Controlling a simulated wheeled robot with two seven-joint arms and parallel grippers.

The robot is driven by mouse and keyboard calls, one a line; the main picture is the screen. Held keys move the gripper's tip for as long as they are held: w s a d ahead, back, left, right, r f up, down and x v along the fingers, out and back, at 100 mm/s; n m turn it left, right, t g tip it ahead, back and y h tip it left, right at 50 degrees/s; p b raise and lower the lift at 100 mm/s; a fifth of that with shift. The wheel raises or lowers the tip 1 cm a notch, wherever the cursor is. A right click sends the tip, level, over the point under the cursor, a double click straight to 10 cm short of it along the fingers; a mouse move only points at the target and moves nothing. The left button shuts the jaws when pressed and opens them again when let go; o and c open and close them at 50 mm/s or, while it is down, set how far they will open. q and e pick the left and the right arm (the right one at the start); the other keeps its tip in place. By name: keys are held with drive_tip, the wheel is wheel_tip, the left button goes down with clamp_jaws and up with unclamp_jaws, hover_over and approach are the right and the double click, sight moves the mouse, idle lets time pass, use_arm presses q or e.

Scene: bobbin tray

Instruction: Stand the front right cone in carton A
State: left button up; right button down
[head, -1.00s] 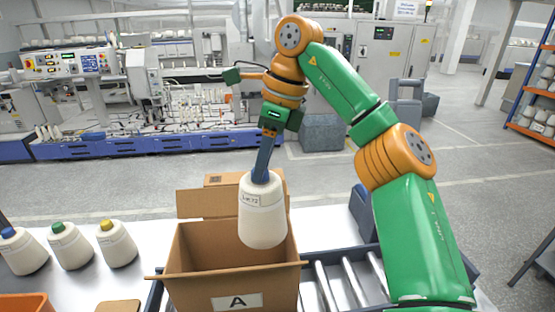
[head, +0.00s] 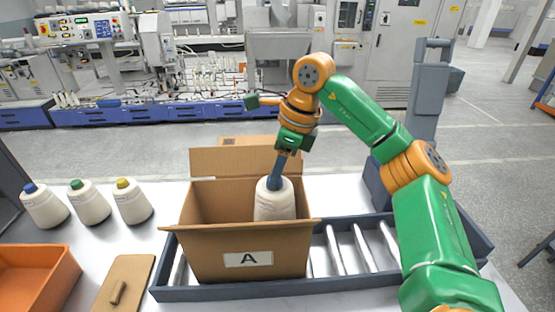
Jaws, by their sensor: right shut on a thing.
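My right gripper (head: 278,172) is shut on the top of a cream yarn cone (head: 274,203). The cone is upright, with its lower part inside the open cardboard carton A (head: 249,260), toward the carton's right side. The front wall hides the cone's base, so I cannot tell whether it touches the carton's floor. The gripper's fingers point down at the cone's tip. My left gripper is not in view.
Carton A stands on a roller conveyor (head: 345,250) with dark rails. Cones with blue (head: 44,206), green (head: 89,203) and yellow (head: 132,202) tips stand on the table at left. An orange bin (head: 38,280) and a wooden lid with a handle (head: 124,284) lie in front.

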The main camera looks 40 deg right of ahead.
sight(285, 187)
wheel_tip(285, 187, down, 10)
drive_tip(key=b, duration=0.6)
drive_tip(key=shift+b, duration=0.35)
drive_tip(key=shift+c, duration=1.9)
unclamp_jaws()
drive_tip(key=v, duration=0.6)
drive_tip(key=shift+r, duration=0.2)
drive_tip(key=shift+s+r+p, duration=0.2)
drive_tip(key=shift+r+p, duration=0.1)
drive_tip(key=shift+r, duration=0.05)
drive_tip(key=shift+w+d, duration=0.1)
